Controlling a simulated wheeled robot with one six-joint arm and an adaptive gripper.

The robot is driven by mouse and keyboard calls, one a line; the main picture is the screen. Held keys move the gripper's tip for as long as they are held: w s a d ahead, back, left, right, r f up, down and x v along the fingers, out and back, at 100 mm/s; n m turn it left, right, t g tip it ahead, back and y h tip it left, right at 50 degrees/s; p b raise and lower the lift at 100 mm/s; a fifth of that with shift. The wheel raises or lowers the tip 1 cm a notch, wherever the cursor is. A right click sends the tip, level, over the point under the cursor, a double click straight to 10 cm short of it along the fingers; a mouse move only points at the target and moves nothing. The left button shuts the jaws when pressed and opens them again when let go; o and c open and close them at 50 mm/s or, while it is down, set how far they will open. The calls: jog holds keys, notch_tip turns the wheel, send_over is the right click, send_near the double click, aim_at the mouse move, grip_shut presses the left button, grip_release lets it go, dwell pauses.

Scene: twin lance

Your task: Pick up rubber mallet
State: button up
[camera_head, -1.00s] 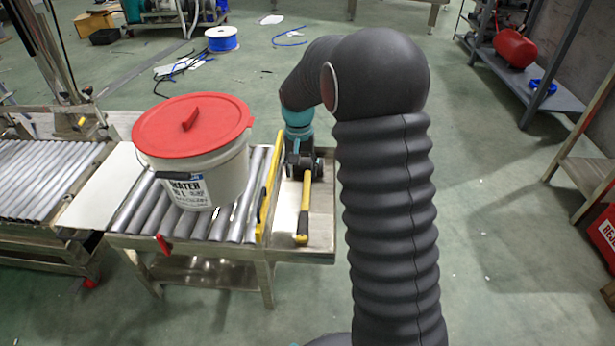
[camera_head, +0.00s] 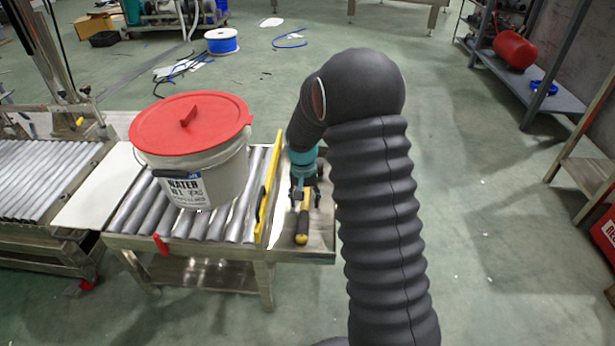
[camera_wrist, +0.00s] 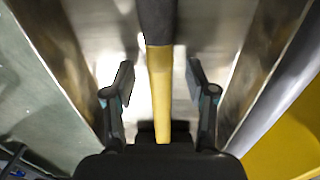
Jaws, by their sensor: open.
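The rubber mallet (camera_head: 302,232) lies in the metal side tray at the right end of the roller table. Its yellow handle with a dark grip points toward the front in the head view; its head is hidden under my gripper and arm. In the wrist view the handle (camera_wrist: 160,85) runs lengthwise between the two fingers. My gripper (camera_wrist: 158,82) is open, with a finger on each side of the handle and gaps on both sides. In the head view my gripper (camera_head: 305,194) is over the tray, pointing down.
The metal tray (camera_head: 320,242) has raised side walls close to my fingers. A white bucket (camera_head: 222,175) with a red lid (camera_head: 190,122) stands on the rollers.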

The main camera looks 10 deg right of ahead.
jog(key=shift+f, duration=0.15)
grip_shut()
jog(key=shift+r, duration=0.2)
